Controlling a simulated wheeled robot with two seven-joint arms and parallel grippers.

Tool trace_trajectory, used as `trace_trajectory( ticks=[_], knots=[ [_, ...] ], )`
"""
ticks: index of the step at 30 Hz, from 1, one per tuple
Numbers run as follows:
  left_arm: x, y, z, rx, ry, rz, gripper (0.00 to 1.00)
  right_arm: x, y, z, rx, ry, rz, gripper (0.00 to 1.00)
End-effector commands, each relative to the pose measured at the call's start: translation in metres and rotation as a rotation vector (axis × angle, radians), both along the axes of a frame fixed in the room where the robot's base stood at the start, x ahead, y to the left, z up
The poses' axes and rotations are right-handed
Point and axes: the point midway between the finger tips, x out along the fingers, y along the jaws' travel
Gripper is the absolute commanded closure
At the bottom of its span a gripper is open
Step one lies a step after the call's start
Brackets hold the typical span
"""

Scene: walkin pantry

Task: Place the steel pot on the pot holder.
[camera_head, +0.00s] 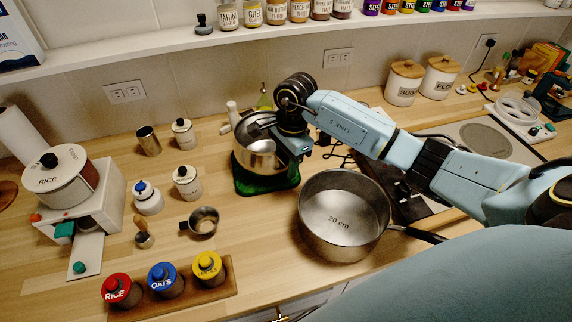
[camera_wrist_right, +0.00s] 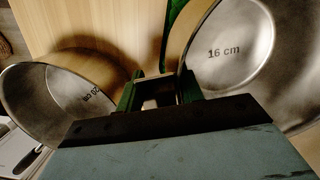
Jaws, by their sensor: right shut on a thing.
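A small steel pot (camera_head: 262,155) marked 16 cm sits directly over the green pot holder (camera_head: 264,188), which shows around its lower edge. I cannot tell whether the pot rests on it. My right gripper (camera_head: 292,142) is shut on the small pot at its right side; the arm hides part of the pot. In the right wrist view the pot's inside (camera_wrist_right: 228,50) shows to the right of my right gripper (camera_wrist_right: 158,92), with a strip of the holder (camera_wrist_right: 173,14) beyond. A larger steel pot (camera_head: 343,212), marked 20 cm, stands in front right. My left gripper is out of view.
The larger pot's handle (camera_head: 418,234) points right, near the counter edge. A metal cup (camera_head: 204,221), small canisters (camera_head: 186,181) and a rack of lidded jars (camera_head: 162,280) stand to the left. A rice container on a white stand (camera_head: 107,200) is far left. Bare counter lies between.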

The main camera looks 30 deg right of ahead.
Motion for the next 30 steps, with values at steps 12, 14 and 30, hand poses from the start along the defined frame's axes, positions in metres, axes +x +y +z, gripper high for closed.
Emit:
trace_trajectory(
  ticks=[12,14,30],
  knots=[
    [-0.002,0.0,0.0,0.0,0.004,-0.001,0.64,0.001,0.0,-0.015,0.001,-0.005,0.0,1.0],
    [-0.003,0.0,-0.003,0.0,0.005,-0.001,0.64,0.001,0.0,-0.017,0.0,-0.005,0.0,1.0],
    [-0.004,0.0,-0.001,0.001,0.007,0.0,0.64,0.0,0.0,-0.018,0.0,0.001,0.0,0.41]
  ],
)
